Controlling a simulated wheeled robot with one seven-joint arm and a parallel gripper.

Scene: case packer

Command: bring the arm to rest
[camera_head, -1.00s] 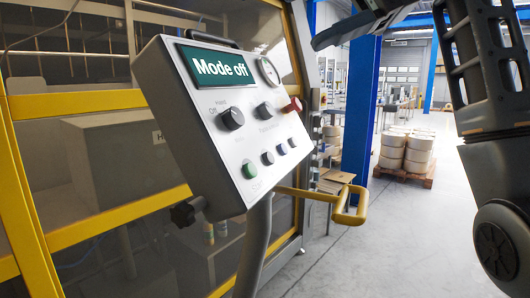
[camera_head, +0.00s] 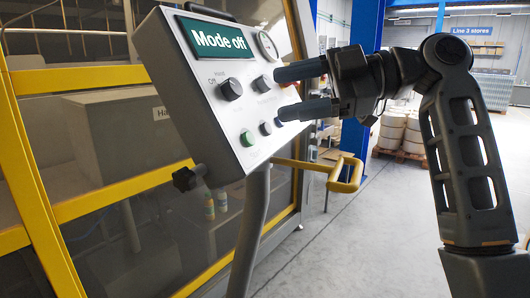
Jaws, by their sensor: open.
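My gripper (camera_head: 290,92) is in the camera_head view, right of centre, with its two dark fingers apart and pointing left. Nothing shows between the fingers. It overlaps the right side of the grey control panel (camera_head: 180,120) in the picture; I cannot tell whether it touches the panel. My arm reaches in from the right, bent at an elbow near the top right.
The panel's screen (camera_head: 215,39) reads "Mode off". A green button (camera_head: 247,138) and a dark knob (camera_head: 231,89) show. A yellow-framed machine (camera_head: 110,208) fills the left. Wrapped rolls (camera_head: 392,134) stand behind on a pallet. The floor at lower right is clear.

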